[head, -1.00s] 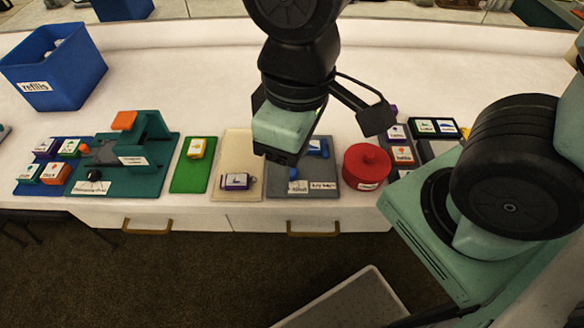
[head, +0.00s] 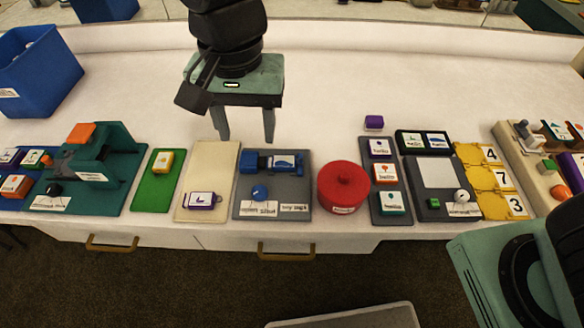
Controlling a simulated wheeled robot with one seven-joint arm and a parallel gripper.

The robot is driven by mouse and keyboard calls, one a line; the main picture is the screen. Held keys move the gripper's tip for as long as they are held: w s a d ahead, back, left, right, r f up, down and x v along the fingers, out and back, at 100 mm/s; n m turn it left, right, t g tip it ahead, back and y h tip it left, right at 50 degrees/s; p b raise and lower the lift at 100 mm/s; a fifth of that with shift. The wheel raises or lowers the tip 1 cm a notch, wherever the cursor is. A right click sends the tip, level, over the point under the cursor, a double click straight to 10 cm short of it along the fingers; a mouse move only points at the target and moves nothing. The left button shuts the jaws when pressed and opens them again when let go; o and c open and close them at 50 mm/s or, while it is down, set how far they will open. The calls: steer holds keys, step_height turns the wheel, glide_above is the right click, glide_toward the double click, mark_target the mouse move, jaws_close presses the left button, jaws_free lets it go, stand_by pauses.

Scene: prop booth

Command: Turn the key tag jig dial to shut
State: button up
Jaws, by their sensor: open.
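What appears to be the key tag jig is a grey board (head: 241,205) near the middle of the bench's front edge. A round blue dial (head: 259,192) sits on its middle. A blue block-like part (head: 250,162) with a white and blue tag lies along its far side. Two small white labels are at its front; their print is too small to read surely. My gripper (head: 245,128) points down above and behind the board, with its two fingers apart and nothing between them. It does not touch the dial. The dial's setting cannot be told.
A cream board (head: 213,160) with a purple-edged tag is left of the jig, and a red lidded pot (head: 343,188) is right. Further right are grey tag boards and yellow number plates (head: 485,180). A blue bin (head: 40,75) stands far left.

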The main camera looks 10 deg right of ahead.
mark_target(259, 191)
steer(key=shift+m, duration=0.3)
steer(key=f+b, duration=0.2)
steer(key=f, duration=1.5)
steer(key=shift+w+f, duration=0.2)
steer(key=c, duration=1)
